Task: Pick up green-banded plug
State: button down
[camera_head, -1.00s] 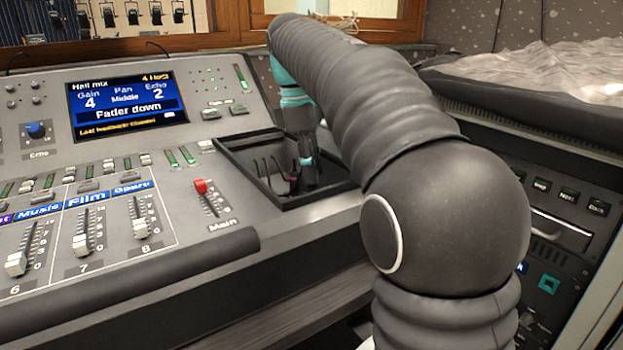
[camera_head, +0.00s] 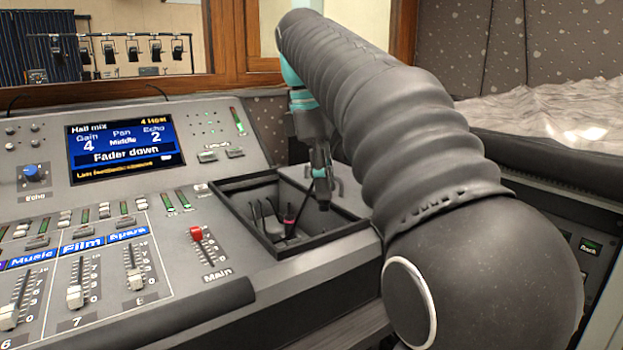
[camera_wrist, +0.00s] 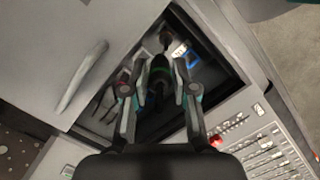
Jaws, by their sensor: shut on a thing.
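My gripper (camera_wrist: 158,88) is shut on the green-banded plug (camera_wrist: 158,68), a dark plug with a green ring between the two fingers in the wrist view. In the head view my gripper (camera_head: 321,182) is above the right part of the recessed tray (camera_head: 268,250), pointing down. The dark plug (camera_head: 324,203) hangs below the fingertips, but its green band is not clear there. The plug appears raised from the tray floor.
A plug with a pink band (camera_head: 290,220) and several dark cables stand in the tray. The tray's raised rim surrounds them. The red Main fader (camera_head: 197,233) is to the left, below the screen (camera_head: 126,147). A pale handle (camera_wrist: 82,76) is left in the wrist view.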

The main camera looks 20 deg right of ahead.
jog(key=s+d+r+p, duration=0.1)
jog(key=s+d, duration=0.1)
jog(key=s, duration=0.4)
jog(key=s+d+r, duration=0.2)
jog(key=s, duration=0.4)
jog(key=shift+p, duration=0.35)
jog(key=shift+a, duration=0.2)
dwell(0.4)
